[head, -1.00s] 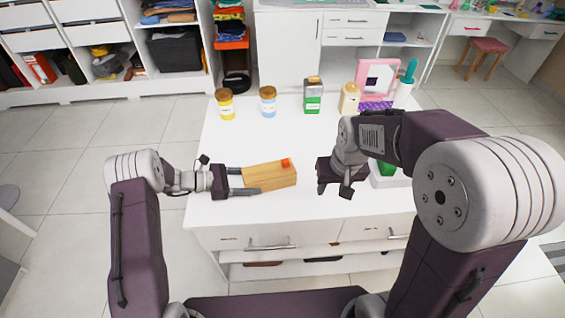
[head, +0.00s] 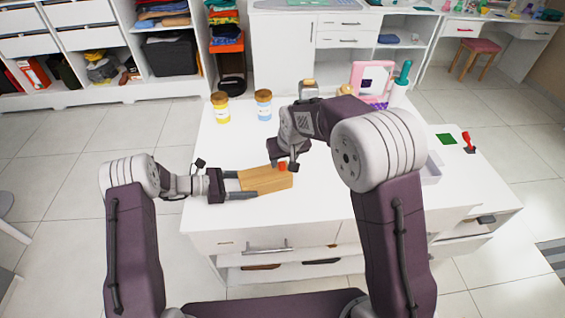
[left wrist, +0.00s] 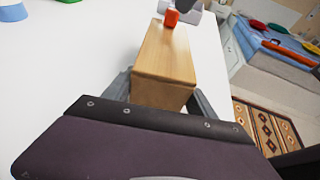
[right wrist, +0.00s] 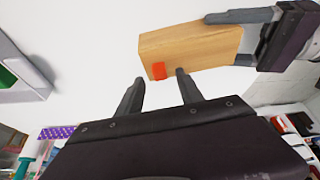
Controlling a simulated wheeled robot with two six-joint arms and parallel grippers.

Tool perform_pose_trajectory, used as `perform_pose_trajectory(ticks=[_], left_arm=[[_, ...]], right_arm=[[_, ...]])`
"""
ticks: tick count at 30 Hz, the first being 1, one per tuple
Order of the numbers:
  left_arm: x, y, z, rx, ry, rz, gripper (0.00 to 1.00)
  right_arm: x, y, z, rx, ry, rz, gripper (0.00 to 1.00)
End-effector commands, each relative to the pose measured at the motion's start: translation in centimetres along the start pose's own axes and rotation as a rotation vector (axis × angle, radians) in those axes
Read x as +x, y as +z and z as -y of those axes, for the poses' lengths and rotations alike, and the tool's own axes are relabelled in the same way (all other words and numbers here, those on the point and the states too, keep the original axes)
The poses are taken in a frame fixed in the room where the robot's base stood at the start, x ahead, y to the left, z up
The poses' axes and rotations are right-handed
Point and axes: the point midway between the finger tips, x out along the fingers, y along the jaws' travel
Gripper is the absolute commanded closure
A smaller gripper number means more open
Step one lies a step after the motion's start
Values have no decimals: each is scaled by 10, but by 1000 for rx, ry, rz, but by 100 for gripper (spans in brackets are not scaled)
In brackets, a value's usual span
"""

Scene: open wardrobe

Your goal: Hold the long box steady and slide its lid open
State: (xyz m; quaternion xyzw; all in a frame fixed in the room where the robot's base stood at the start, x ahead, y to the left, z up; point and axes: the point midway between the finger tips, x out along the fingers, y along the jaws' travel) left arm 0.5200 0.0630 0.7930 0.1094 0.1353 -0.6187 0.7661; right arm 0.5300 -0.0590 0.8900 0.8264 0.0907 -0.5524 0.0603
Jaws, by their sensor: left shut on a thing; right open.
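The long wooden box (head: 266,180) lies on the white table, its lid closed as far as I can see. A red knob (head: 282,167) stands on top near its right end. My left gripper (head: 240,186) is shut on the box's left end, with one finger along each side, as the left wrist view (left wrist: 162,98) also shows. My right gripper (right wrist: 160,86) is open and empty. Its fingertips are close to the red knob (right wrist: 159,71), apart from it as far as I can tell. In the head view the right gripper partly covers the box's right end.
A yellow jar (head: 221,108) and a blue jar (head: 264,105) stand behind the box. A pink-framed mirror (head: 371,80) stands at the back right. A white tray (head: 431,170) is to the right, partly behind my right arm. The table left of the jars is clear.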

Motion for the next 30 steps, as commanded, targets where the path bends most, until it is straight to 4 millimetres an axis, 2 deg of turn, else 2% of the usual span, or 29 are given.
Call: perform_pose_trajectory(ticks=[3,6,14,15,19,20,30], left_arm=[[0,0,0,-1,1,-1,67],[0,0,0,-1,1,-1,67],[0,0,0,-1,1,-1,67],[0,0,0,-1,1,-1,67],[0,0,0,-1,1,-1,67],[0,0,0,-1,1,-1,67],[0,0,0,-1,1,-1,67]], right_arm=[[19,0,0,0,0,2,56],[26,0,0,0,0,-1,56],[29,0,0,0,0,-1,56],[29,0,0,0,0,-1,59],[29,0,0,0,0,-1,95],[29,0,0,0,0,-1,100],[29,0,0,0,0,-1,100]])
